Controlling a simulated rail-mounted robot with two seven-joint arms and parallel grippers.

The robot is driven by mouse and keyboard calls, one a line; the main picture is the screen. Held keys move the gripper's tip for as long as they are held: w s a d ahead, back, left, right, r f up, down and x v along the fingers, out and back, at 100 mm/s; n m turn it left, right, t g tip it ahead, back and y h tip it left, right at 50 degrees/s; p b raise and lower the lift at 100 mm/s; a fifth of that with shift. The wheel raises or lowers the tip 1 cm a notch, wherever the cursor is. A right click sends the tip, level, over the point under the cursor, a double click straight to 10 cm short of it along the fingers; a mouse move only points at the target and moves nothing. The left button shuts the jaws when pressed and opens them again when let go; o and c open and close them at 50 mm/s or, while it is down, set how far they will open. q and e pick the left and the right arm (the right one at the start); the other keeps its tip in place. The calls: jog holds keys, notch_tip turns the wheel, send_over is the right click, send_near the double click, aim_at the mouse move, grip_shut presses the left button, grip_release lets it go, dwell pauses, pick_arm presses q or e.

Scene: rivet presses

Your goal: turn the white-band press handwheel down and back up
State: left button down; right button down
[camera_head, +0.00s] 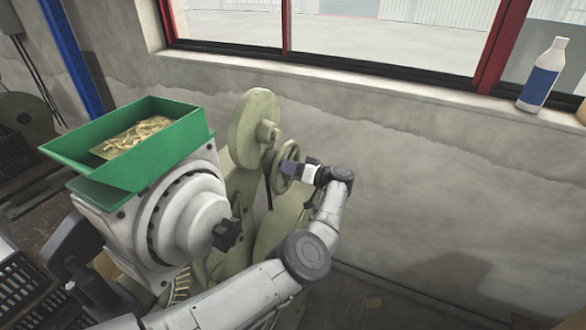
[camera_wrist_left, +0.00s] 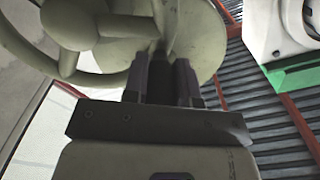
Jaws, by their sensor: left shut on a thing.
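A pale green press stands at the middle of the head view, with a spoked handwheel (camera_head: 286,152) on the side facing right. The handwheel also fills the upper left of the wrist view (camera_wrist_left: 83,22), with its hub, spokes and rim close to the camera. My left gripper (camera_head: 286,168) reaches the wheel from the right. In the wrist view its two dark fingers (camera_wrist_left: 161,80) are closed around a dark part at the wheel, which looks like its handle; the fingers hide most of it. I cannot make out a white band on the press. My right gripper is not in view.
A green tray (camera_head: 183,138) of brass-coloured pieces sits on a grey machine left of the press. A large round green disc (camera_head: 254,115) rises behind the handwheel. A white bottle with a blue label (camera_head: 543,75) stands on the windowsill. A bare wall runs behind.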

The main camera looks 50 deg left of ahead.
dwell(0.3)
pick_arm(q)
jog(key=c, duration=0.9)
grip_release()
jog(key=shift+w+d+f, duration=0.1)
jog(key=shift+w+d, duration=0.1)
jog(key=shift+d, duration=0.1)
jog(key=shift+b+v, duration=5.25)
jog(key=shift+v, duration=1.3)
